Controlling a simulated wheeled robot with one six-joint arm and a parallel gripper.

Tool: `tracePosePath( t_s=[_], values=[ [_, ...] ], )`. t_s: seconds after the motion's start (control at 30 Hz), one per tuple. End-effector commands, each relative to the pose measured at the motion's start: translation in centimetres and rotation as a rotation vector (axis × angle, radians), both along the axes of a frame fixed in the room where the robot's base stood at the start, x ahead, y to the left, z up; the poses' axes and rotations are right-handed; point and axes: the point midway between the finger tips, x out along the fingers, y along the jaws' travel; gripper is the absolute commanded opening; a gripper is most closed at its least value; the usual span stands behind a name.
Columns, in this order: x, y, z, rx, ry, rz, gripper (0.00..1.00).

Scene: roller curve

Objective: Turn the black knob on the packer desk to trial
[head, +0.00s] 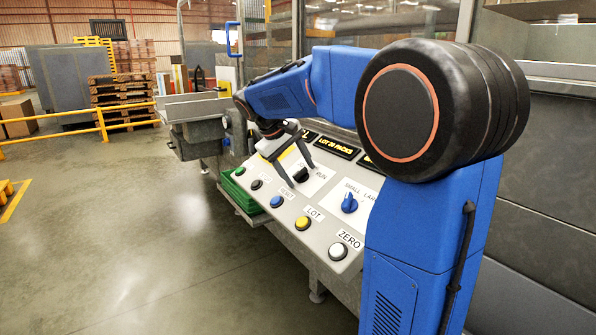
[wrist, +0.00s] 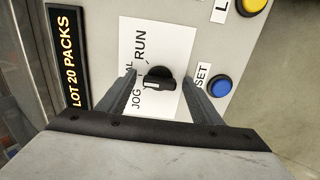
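The black knob (head: 301,174) sits on a white label plate on the sloped packer desk panel (head: 330,222). In the wrist view the knob (wrist: 160,79) lies between my two fingertips, with a gap on each side. My gripper (wrist: 160,76) is open and empty. It also shows in the head view (head: 303,177), reaching down over the knob. The plate reads JOG, a word ending in AL, and RUN; my left finger hides the rest of the middle word. A pale mark on the knob faces the label side, but which word it points at is unclear.
A blue selector (head: 349,203) marked small and large sits to the right. A blue button (head: 277,201), yellow button (head: 302,223) and white ZERO button (head: 338,251) line the front edge. A LOT 20 PACKS display (wrist: 68,60) is behind the knob.

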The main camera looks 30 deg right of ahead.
Motion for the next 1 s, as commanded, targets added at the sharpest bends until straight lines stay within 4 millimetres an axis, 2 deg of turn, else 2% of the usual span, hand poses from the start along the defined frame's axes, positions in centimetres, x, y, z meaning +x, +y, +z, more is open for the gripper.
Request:
tracePosePath(
  t_s=[0.13, 0.27, 1.0],
  values=[
    [0.0, 0.1, 0.2, 0.0, -0.001, 0.0, 0.59],
    [0.0, 0.8, 1.3, 0.0, -0.001, 0.0, 0.59],
    [-0.3, 7.7, 13.2, 0.0, -0.002, 0.001, 0.59]
  ],
)
